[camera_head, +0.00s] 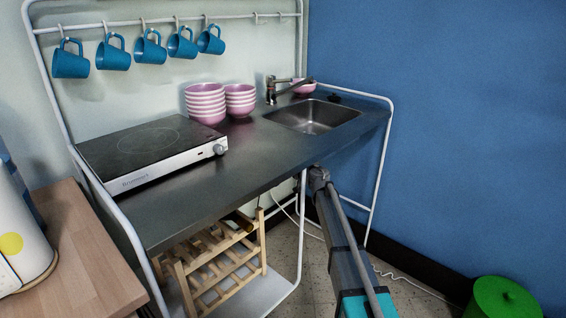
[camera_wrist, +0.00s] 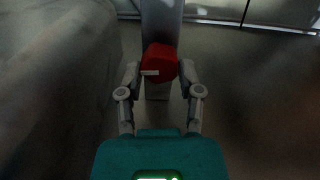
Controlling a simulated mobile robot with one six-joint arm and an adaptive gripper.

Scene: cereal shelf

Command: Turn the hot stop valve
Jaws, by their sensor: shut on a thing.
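A red valve knob (camera_wrist: 158,62) with a small pale mark on it shows in the wrist view, in front of a grey upright part. My gripper (camera_wrist: 160,76) has one finger on each side of the knob and is shut on it. The view there is dark, so the exact finger contact is hard to see. In the head view my arm reaches under the counter at the sink end. The gripper and the valve are hidden there behind the counter and the arm.
The counter (camera_head: 262,172) carries a hot plate (camera_head: 150,150), pink bowls (camera_head: 206,103) and a sink (camera_head: 314,117). A wooden rack (camera_head: 218,268) stands below. Thin white frame legs (camera_head: 381,170) rise near my arm. A green bin (camera_head: 502,298) is at lower right.

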